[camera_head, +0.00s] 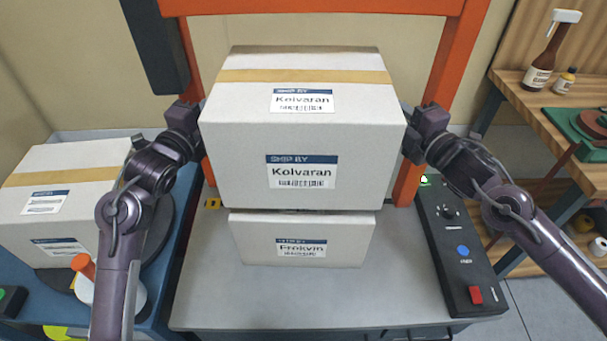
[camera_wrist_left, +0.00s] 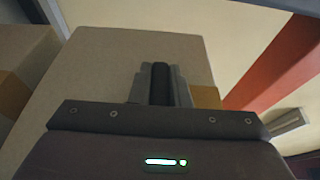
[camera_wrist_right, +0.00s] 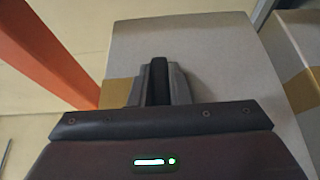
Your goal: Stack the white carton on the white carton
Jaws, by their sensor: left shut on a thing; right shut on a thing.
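A white carton labelled Kolvaran (camera_head: 235,150) with a tan tape strip is held between my two grippers in the head view. My left gripper (camera_head: 200,128) presses its left side and my right gripper (camera_head: 408,132) presses its right side. Its side faces fill much of the left wrist view (camera_wrist_left: 110,70) and the right wrist view (camera_wrist_right: 210,60). A second white carton labelled Frokvin (camera_head: 345,240) stands on the grey table below it. The held carton hides the lower carton's top, and I cannot tell whether the two touch.
Another white carton (camera_head: 90,200) sits on a blue surface at the left, near an orange-capped bottle (camera_head: 84,280). An orange frame (camera_head: 455,60) rises behind the table. A black control box (camera_head: 460,260) lies on the table's right edge. The table front is clear.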

